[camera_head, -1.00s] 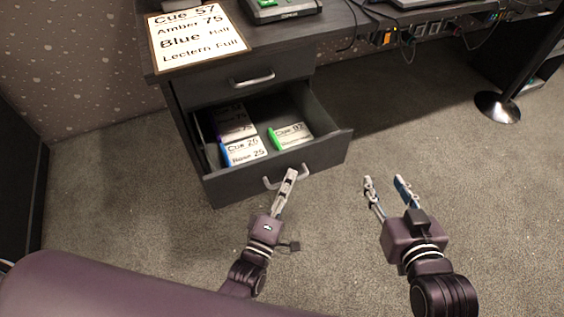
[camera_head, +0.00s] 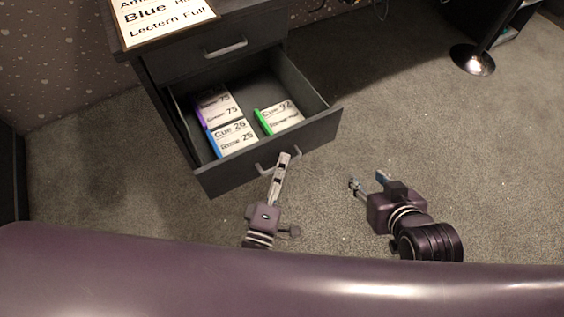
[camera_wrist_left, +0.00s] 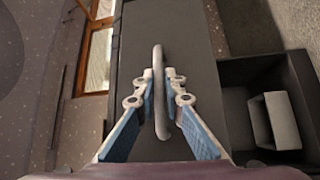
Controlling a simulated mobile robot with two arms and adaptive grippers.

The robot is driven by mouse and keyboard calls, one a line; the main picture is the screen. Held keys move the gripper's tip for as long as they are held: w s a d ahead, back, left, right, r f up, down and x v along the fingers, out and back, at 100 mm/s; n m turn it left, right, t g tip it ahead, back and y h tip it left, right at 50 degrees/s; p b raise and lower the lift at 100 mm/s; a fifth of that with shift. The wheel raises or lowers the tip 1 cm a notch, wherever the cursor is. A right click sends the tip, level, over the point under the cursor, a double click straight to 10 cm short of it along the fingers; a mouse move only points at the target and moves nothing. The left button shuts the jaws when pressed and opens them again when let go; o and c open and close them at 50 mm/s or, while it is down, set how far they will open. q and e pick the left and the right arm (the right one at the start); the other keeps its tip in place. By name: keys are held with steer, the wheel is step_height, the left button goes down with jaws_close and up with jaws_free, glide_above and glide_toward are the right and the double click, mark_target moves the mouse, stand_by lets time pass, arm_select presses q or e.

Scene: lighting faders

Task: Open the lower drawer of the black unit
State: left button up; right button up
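The black unit (camera_head: 160,82) stands at the upper left of the head view, its lower drawer (camera_head: 318,118) pulled well out. The drawer holds cards with blue, purple and green edges. The upper drawer (camera_head: 195,62) is closed. My left gripper (camera_head: 282,160) is at the lower drawer's handle (camera_head: 312,153). In the left wrist view the handle bar (camera_wrist_left: 159,60) runs between the two fingers (camera_wrist_left: 159,88), which close in on it from both sides. My right gripper (camera_head: 368,180) is open and empty, right of the drawer and apart from it.
A card with printed cues (camera_head: 165,18) lies on the desk top above the unit. A round stand base (camera_head: 472,60) is on the floor at the upper right. The carpet (camera_head: 400,110) right of the drawer is clear.

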arm_select(q)
steer(key=shift+o, duration=0.3)
steer(key=v, duration=1.2)
steer(key=shift+f, duration=0.1)
